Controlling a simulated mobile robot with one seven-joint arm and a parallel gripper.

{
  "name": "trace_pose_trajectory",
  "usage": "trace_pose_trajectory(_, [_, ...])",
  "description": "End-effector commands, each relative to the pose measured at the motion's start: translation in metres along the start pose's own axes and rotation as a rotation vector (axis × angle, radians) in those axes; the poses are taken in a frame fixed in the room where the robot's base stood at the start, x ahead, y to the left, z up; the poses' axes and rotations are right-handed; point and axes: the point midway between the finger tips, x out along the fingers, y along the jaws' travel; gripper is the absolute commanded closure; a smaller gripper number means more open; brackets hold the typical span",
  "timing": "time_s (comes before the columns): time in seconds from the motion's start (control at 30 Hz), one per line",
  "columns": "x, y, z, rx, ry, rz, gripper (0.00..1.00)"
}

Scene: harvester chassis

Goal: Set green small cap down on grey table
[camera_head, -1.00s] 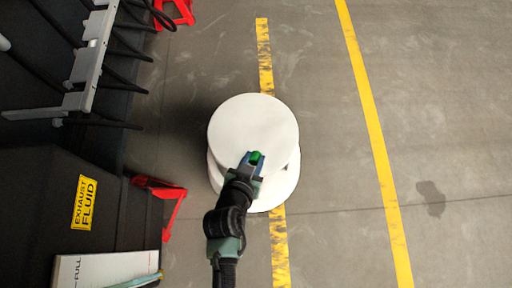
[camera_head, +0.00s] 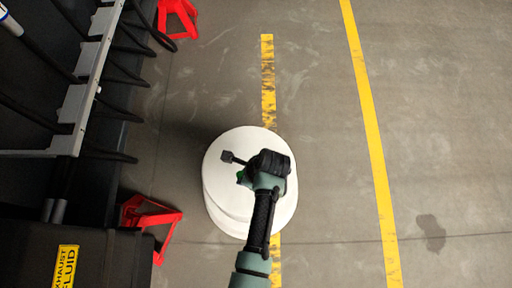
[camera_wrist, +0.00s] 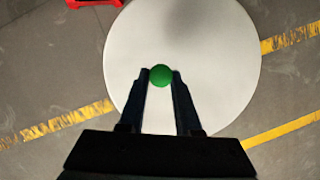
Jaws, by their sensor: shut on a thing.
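The small green cap (camera_wrist: 160,75) is round and sits between the fingertips of my gripper (camera_wrist: 161,78) in the wrist view. My gripper is shut on it. In the head view only a bit of the green cap (camera_head: 240,177) shows beside my wrist, which hides most of my gripper. The table (camera_head: 225,143) is a round, pale, nearly white top, and my gripper is over it. In the wrist view the bare tabletop (camera_wrist: 215,50) lies behind the cap. The height of the cap above the top is hard to tell.
The tabletop is otherwise empty. A dark machine with hoses and a yellow fluid label (camera_head: 66,266) stands at the left, with a red stand (camera_head: 150,222) near the table. Yellow lines (camera_head: 368,130) mark the open floor at the right.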

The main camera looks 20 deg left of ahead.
Motion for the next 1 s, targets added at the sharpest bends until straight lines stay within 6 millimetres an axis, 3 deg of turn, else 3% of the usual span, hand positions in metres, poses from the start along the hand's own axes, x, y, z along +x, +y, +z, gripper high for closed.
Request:
trace_pose_trajectory(0.67, [-0.006, 0.005, 0.008, 0.065, -0.057, -0.026, 1.0])
trace_pose_trajectory(1.0, [0.036, 0.005, -0.007, 0.064, -0.056, -0.025, 1.0])
